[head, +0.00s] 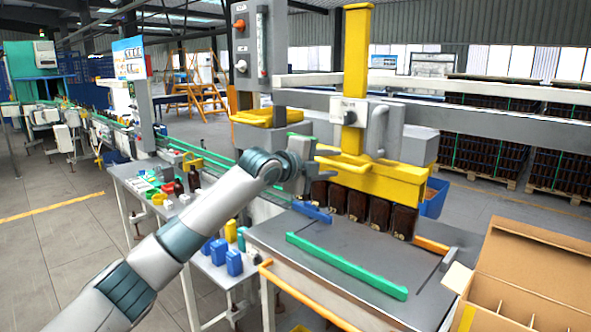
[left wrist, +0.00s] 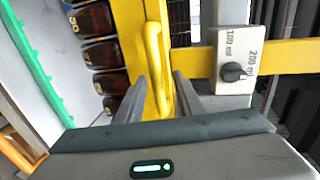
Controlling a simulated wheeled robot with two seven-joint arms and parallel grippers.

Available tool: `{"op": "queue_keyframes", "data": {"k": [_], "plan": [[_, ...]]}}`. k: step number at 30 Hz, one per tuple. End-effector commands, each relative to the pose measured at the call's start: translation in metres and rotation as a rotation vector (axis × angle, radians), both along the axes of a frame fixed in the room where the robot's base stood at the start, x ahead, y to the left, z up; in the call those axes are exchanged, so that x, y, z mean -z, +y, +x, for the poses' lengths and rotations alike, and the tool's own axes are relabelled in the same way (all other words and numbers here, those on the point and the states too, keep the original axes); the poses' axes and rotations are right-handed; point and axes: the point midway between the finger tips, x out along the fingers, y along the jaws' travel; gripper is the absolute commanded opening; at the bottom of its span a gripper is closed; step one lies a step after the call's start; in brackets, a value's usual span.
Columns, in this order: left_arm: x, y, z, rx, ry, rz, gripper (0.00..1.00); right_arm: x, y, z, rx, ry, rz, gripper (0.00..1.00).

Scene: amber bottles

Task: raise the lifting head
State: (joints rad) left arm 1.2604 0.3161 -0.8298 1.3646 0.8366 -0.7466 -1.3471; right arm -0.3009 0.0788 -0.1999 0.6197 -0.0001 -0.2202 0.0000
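The yellow lifting head (head: 375,181) hangs level over a row of amber bottles (head: 357,203) at the far edge of the grey table. Its yellow post (head: 355,60) rises through a white cross beam. My left gripper (head: 308,163) is at the left end of the head. In the left wrist view, an upright yellow handle (left wrist: 155,50) of the head stands between the fingers of my left gripper (left wrist: 160,90). Both fingers are close to its sides; whether they press on it is unclear. My right gripper is in neither view.
A selector box (left wrist: 234,68) marked 100 ml and 200 ml is beside the handle. A green rail (head: 345,265) lies across the grey table (head: 300,235). An open cardboard box (head: 535,270) with dividers stands at right. A control box (head: 250,45) hangs above my arm.

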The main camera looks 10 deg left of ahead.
Motion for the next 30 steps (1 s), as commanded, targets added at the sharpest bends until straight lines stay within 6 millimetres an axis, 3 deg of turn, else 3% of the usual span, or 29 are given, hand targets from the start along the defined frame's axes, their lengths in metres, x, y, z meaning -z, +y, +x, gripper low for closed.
{"op": "queue_keyframes", "data": {"k": [18, 30], "plan": [[-0.023, 0.067, -0.092, -0.001, -0.007, 0.000, 0.34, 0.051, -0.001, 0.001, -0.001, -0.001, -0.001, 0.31], [-0.031, 0.082, -0.114, 0.000, -0.005, -0.002, 0.34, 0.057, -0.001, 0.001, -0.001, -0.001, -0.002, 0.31]]}}
